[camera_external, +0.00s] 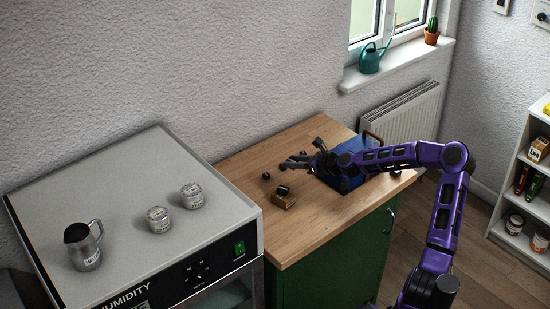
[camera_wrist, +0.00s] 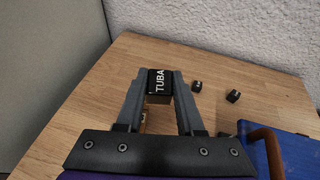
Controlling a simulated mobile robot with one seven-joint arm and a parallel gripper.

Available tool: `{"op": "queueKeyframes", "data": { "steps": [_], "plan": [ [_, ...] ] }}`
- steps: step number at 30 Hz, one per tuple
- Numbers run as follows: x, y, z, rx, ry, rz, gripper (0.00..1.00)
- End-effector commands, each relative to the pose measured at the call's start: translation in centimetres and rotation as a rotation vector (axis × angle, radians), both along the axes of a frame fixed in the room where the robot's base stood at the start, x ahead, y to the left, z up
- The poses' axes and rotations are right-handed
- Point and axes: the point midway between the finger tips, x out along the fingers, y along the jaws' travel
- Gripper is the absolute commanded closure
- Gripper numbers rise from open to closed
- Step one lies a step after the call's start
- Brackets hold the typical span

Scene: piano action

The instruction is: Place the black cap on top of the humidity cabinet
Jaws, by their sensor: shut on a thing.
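My gripper (camera_external: 298,159) reaches left over the wooden counter. In the wrist view my gripper (camera_wrist: 160,74) is shut on a black cap (camera_wrist: 160,84) marked "TUBA", held between the fingertips. In the external view I cannot clearly make out the held cap. The humidity cabinet (camera_external: 120,190) stands left of the counter, with a flat grey top and "HUMIDITY" on its front. Its grey side (camera_wrist: 45,60) fills the upper left of the wrist view. My gripper is to the right of the cabinet, over the counter and not over the cabinet top.
Small black pieces (camera_wrist: 197,86) (camera_wrist: 233,96) lie on the counter. A small wooden block (camera_external: 284,202) and a blue box (camera_wrist: 285,155) are nearby.

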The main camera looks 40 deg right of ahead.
Motion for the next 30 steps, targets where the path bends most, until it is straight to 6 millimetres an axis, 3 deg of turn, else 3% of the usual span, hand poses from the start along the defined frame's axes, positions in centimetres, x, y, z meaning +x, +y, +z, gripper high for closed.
{"op": "queueKeyframes", "data": {
  "steps": [1, 9, 18, 24, 27, 30],
  "plan": [
    [1.1, 2.8, 2.0, -0.005, -0.005, 0.048, 1.0],
    [3.8, 15.2, 9.7, -0.005, -0.008, 0.242, 1.0],
    [2.4, 28.1, 18.9, -0.003, -0.006, 0.433, 1.0],
    [0.6, 33.4, 23.0, -0.001, -0.004, 0.513, 1.0],
    [0.0, 34.7, 24.1, -0.001, -0.003, 0.534, 1.0],
    [-0.3, 35.3, 23.7, 0.001, 0.001, 0.544, 1.0]
  ]
}}
